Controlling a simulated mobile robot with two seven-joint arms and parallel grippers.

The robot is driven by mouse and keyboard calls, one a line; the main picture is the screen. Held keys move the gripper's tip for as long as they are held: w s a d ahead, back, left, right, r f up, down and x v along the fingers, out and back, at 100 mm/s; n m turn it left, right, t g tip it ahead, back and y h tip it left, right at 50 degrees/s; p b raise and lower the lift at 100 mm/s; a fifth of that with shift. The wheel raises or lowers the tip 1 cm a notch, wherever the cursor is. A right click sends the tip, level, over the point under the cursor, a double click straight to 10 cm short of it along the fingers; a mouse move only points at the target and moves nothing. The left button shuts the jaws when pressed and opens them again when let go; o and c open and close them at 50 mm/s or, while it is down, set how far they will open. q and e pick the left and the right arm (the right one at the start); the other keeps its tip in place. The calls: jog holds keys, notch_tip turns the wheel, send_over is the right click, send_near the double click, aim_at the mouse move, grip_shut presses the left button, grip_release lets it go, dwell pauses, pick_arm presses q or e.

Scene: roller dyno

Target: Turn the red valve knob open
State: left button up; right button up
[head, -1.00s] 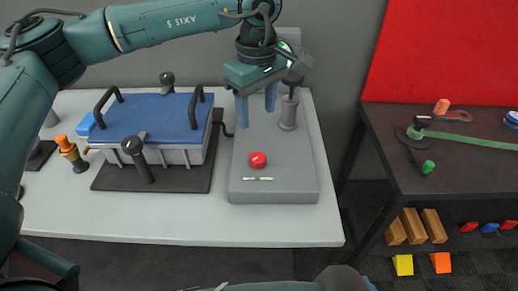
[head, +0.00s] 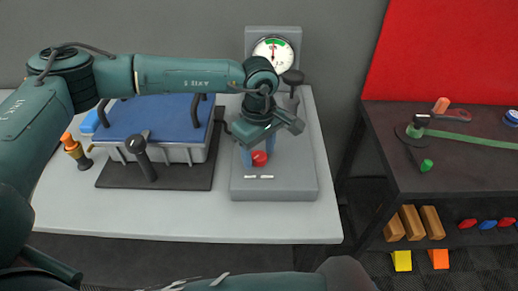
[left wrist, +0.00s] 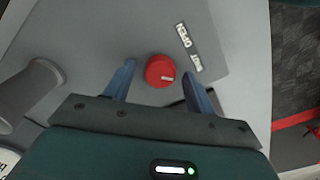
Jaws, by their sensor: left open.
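The red valve knob (head: 259,159) sits on a grey panel (head: 293,185) on the white bench. In the left wrist view the knob (left wrist: 160,70) is round with a small pale mark on it. White labels (left wrist: 188,47) beside it read OPEN and SHUT. My left gripper (head: 258,153) is open just above the knob, one blue finger on each side. In the left wrist view the knob shows between and slightly beyond the fingertips, with gaps on both sides. Whether the fingers touch the knob is not clear. My right gripper is not in view.
A pressure gauge (head: 272,52) stands behind the panel, its needle near upright. A grey post with a dark top (head: 292,77) stands close to the gripper's right. A blue-lidded box (head: 165,125) stands left. A dark table (head: 470,155) is at right.

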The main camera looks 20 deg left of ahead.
pick_arm(q)
jog(key=shift+c, duration=0.3)
jog(key=c, duration=0.9)
